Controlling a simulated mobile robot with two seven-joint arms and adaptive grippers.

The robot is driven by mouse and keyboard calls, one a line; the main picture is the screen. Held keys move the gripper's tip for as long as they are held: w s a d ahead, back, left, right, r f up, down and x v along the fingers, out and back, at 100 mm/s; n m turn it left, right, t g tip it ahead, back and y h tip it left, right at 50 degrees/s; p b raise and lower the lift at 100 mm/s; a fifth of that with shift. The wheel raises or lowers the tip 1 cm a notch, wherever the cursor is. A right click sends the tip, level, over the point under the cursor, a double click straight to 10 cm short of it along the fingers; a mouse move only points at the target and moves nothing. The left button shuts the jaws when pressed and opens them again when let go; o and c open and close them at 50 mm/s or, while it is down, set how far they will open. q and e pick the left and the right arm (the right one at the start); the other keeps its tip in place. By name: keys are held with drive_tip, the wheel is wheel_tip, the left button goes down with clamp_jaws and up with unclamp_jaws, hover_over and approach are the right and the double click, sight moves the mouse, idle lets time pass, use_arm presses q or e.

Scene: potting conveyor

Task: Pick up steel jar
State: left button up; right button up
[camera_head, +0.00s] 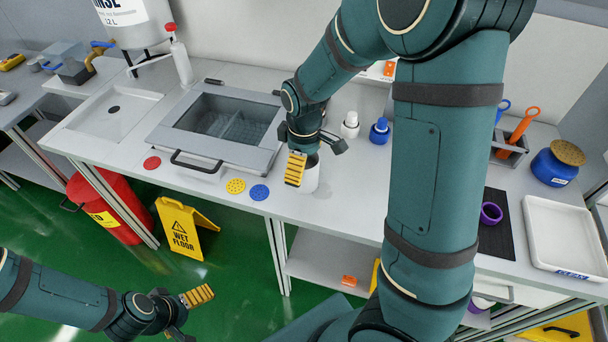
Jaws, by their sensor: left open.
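A light grey, open-topped cylinder (311,181), which looks like the steel jar, stands on the counter in front of the glass-lidded unit. My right gripper (308,160) is right at its rim, pointing down, with a yellow-padded finger over the jar's left side. The gripper hides part of the rim, and I cannot tell whether the fingers grip the wall. My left gripper (189,314) is open and empty at the lower left, over the green floor and well away from the counter.
The glass-lidded unit (267,157) with its front handle is left of the jar. White (350,125) and blue (380,130) bottles stand behind. Red, yellow and blue discs (259,192) lie near the front edge. A wet-floor sign (183,228) and red bin (108,212) stand below.

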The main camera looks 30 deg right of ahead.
drive_tip(key=shift+f, duration=0.15)
drive_tip(key=c, duration=1.2)
drive_tip(key=shift+c, duration=0.2)
